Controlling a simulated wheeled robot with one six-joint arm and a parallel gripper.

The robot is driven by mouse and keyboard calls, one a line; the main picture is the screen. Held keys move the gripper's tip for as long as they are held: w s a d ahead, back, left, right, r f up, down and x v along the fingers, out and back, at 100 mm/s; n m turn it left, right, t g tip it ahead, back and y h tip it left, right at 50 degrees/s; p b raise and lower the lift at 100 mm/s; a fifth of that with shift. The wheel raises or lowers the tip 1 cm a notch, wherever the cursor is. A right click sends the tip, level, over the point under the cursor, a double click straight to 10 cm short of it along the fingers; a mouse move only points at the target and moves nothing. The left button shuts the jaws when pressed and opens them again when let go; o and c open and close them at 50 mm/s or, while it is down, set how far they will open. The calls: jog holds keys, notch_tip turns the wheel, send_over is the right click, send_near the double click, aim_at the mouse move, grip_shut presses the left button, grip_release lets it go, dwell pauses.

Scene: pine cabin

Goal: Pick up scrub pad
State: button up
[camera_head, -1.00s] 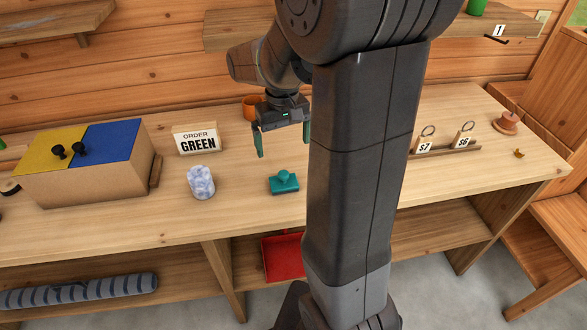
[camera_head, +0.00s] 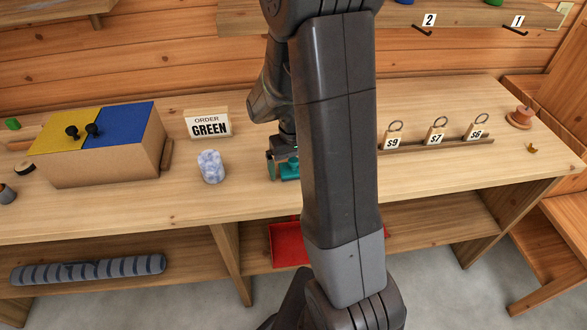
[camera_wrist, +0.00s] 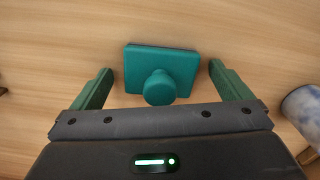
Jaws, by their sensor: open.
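The scrub pad (camera_wrist: 178,64) is a teal rectangular block with a round knob on top. It lies flat on the wooden bench (camera_head: 120,208). In the wrist view it sits between the two green fingers of my gripper (camera_wrist: 160,88), with a gap on each side. In the head view the scrub pad (camera_head: 290,170) is partly hidden behind my gripper (camera_head: 281,165) and arm. My gripper is open, pointing down over the pad, and holds nothing.
A blue-white marbled cylinder (camera_head: 211,167) stands left of the pad. Behind it is a sign reading ORDER GREEN (camera_head: 209,124). A box with yellow and blue lids (camera_head: 105,160) stands at left. Tagged rings (camera_head: 436,133) stand on a rail at right. My arm hides the middle bench.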

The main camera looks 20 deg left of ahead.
aim_at(293, 160)
jog(key=c, duration=1.1)
jog(key=shift+r, duration=0.1)
notch_tip(293, 160, up, 10)
jog(key=shift+f, duration=0.1)
